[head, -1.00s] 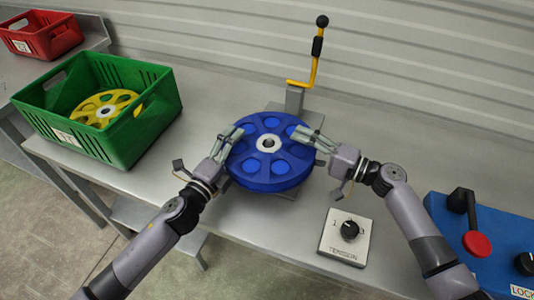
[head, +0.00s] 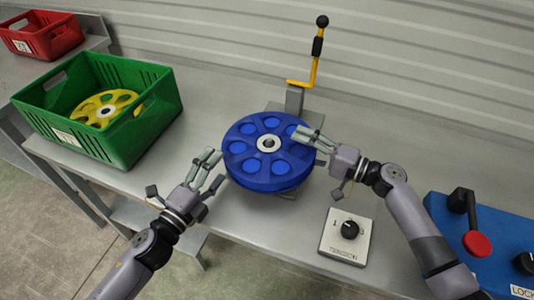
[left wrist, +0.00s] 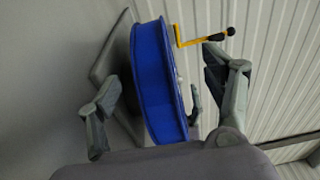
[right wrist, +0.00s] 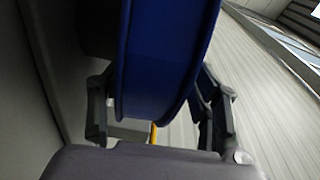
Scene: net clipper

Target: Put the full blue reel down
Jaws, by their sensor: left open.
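The blue reel (head: 243,163) lies flat at the front middle of the workbench, over a grey plate at the base of the yellow lever. Its underside is hidden, so I cannot tell whether it rests on the plate. My right gripper (head: 304,138) is shut on the reel's right rim; the right wrist view shows its fingers on both sides of the reel (right wrist: 165,60). My left gripper (head: 213,172) is open and empty, just off the reel's left side. The left wrist view shows the reel (left wrist: 155,80) beyond its spread fingers.
A green crate (head: 130,143) with a yellow reel (head: 85,107) stands at the left. A red crate (head: 45,45) is farther back. The yellow lever (head: 312,72) rises behind the blue reel. A tension dial (head: 345,236) and a blue control box (head: 500,232) are at the right.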

